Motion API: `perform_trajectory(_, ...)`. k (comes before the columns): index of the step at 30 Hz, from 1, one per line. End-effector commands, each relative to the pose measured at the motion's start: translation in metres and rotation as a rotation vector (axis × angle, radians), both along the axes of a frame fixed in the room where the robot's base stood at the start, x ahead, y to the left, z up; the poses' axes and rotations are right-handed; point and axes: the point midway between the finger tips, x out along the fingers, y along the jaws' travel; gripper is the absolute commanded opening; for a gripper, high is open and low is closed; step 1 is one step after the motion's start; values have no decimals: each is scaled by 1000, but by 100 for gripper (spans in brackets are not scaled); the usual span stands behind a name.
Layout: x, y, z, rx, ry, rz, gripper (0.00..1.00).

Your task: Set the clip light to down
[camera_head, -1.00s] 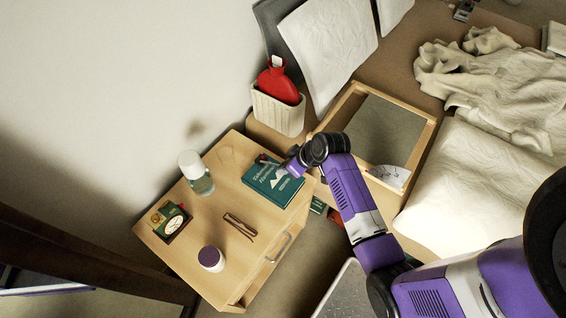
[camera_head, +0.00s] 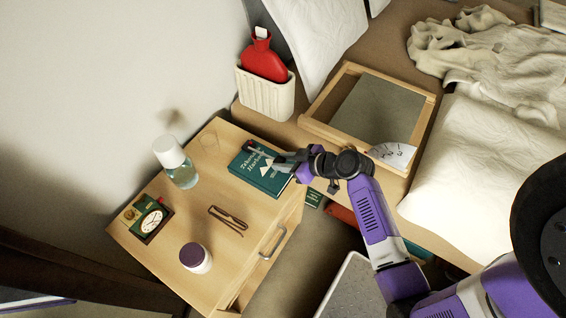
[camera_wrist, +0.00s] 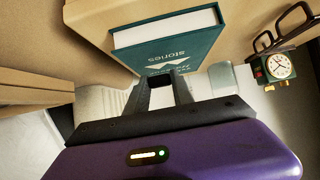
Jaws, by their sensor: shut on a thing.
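My gripper (camera_head: 279,160) is low at the back edge of a green book (camera_head: 258,180) on the nightstand. In the wrist view its dark fingers (camera_wrist: 161,80) overlap the lower edge of the book cover, where the title reads upside down. The fingers are shut on a small dark part that I take to be the clip light; its shape and tilt are mostly hidden by the fingers. A small dark and reddish item (camera_head: 250,147) sits at the book's far corner; I cannot tell if it belongs to the light.
A white basket (camera_head: 265,95) with a red hot-water bottle (camera_head: 263,57) stands behind. A wooden tray (camera_head: 380,105) lies on the bed.

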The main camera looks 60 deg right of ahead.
Motion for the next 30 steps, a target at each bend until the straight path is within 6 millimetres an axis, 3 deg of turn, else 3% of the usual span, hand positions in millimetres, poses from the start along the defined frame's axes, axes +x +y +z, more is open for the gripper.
perform_trajectory(12, 1, -1, 1, -1, -7, -2, 0)
perform_trajectory(13, 1, -1, 1, -1, -7, -2, 32)
perform_trajectory(16, 1, -1, 1, -1, -6, -2, 51)
perform_trajectory(26, -1, 0, 1, 0, -4, 0, 51)
perform_trajectory(30, -12, 0, 8, 0, -4, 0, 51)
